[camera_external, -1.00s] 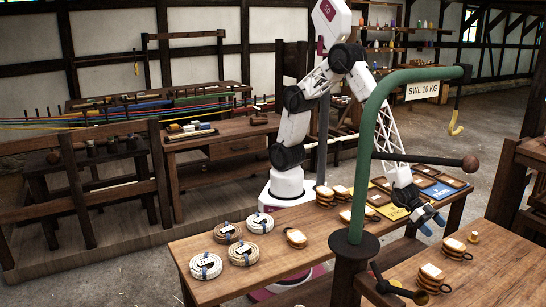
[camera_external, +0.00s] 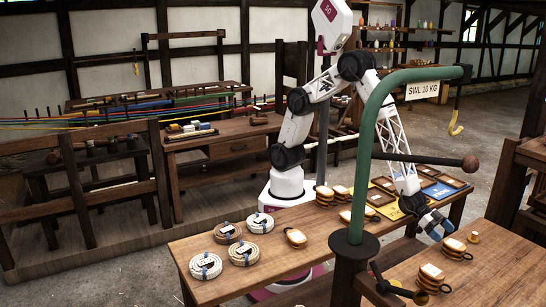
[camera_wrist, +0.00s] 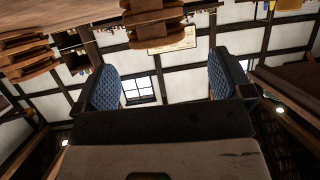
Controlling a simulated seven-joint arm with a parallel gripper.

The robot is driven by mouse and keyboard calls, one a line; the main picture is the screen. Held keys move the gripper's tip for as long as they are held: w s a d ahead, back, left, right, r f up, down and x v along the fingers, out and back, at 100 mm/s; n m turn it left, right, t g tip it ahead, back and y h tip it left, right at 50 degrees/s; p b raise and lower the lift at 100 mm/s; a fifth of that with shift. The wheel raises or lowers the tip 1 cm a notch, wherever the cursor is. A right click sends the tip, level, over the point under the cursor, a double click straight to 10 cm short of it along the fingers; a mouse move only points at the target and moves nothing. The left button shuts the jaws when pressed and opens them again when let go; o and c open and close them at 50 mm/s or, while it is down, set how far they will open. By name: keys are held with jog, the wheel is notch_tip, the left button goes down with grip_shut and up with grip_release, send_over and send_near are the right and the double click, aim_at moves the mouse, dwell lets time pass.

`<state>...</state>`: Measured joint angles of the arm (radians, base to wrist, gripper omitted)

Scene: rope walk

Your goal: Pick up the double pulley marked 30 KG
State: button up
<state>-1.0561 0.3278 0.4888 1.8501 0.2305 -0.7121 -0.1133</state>
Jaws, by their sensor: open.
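Several wooden pulleys stand on the two benches. In the external view one pulley (camera_external: 296,237) is on the middle bench near its left part, a pair (camera_external: 324,195) stands farther back, and two stacked-looking ones (camera_external: 432,274) (camera_external: 455,247) are on the right-hand bench. No 30 KG mark is legible, so I cannot tell which is the double pulley. My gripper (camera_external: 438,225) is open and empty, close to the back pulley of the right bench. In the wrist view, my blue padded fingers (camera_wrist: 165,68) are wide apart, and pulley blocks (camera_wrist: 155,28) show beyond them at the top.
A green post (camera_external: 370,150) with an "SWL 10 KG" sign (camera_external: 422,91) rises between the benches, with a side bar reaching right near my arm. Labelled rope coils (camera_external: 205,266) lie at the middle bench's left.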

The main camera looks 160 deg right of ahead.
aim_at(454, 243)
jog(key=shift+w+a+f, duration=0.2)
jog(key=shift+w+a, duration=0.05)
jog(key=shift+a, duration=0.05)
jog(key=shift+w+a, duration=0.1)
jog(key=shift+x, duration=2.45)
jog(key=shift+f, duration=0.15)
jog(key=shift+c, duration=0.5)
jog(key=c, duration=1.2)
